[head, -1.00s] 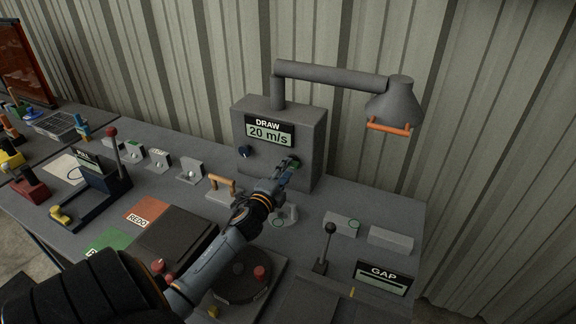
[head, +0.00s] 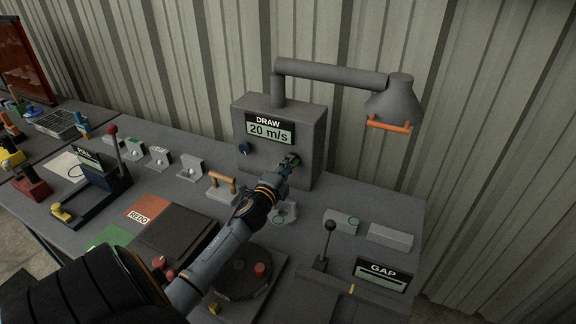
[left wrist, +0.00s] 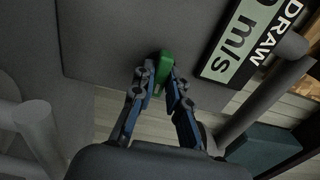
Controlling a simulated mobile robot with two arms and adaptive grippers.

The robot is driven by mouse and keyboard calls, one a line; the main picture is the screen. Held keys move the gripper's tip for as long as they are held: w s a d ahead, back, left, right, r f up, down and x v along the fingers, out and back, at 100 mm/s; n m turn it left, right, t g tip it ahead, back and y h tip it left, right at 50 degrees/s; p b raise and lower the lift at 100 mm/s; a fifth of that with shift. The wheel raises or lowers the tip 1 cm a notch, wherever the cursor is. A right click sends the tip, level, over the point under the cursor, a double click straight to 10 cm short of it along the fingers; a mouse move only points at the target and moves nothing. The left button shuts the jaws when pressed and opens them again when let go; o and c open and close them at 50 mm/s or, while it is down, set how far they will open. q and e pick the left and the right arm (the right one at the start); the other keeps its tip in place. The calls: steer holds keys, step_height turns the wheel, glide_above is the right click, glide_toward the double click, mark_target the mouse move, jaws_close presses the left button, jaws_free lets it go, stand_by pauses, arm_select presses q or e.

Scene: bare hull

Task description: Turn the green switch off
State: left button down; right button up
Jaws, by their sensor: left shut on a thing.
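The green switch (left wrist: 164,70) sits on the front face of the grey DRAW box (head: 313,130), below and right of its "20 m/s" display (head: 270,132). In the left wrist view it stands between the two fingertips of my left gripper (left wrist: 160,85), which is shut on it. In the head view my left gripper (head: 287,163) reaches up to the box face and mostly hides the switch. My right gripper is not in view.
A dark blue knob (head: 245,149) is on the same box face, left of the switch. A lamp (head: 395,103) with an orange bar hangs at right. An orange-handled block (head: 222,186) and a black-knobbed lever (head: 329,228) stand on the table near my arm.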

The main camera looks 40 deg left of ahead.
arm_select(q)
steer(key=shift+n, duration=0.3)
steer(key=shift+n+p, duration=2)
steer(key=shift+n, duration=6.5)
steer(key=shift+f+n, duration=0.1)
steer(key=shift+n, duration=0.2)
steer(key=c, duration=1.3)
jaws_free()
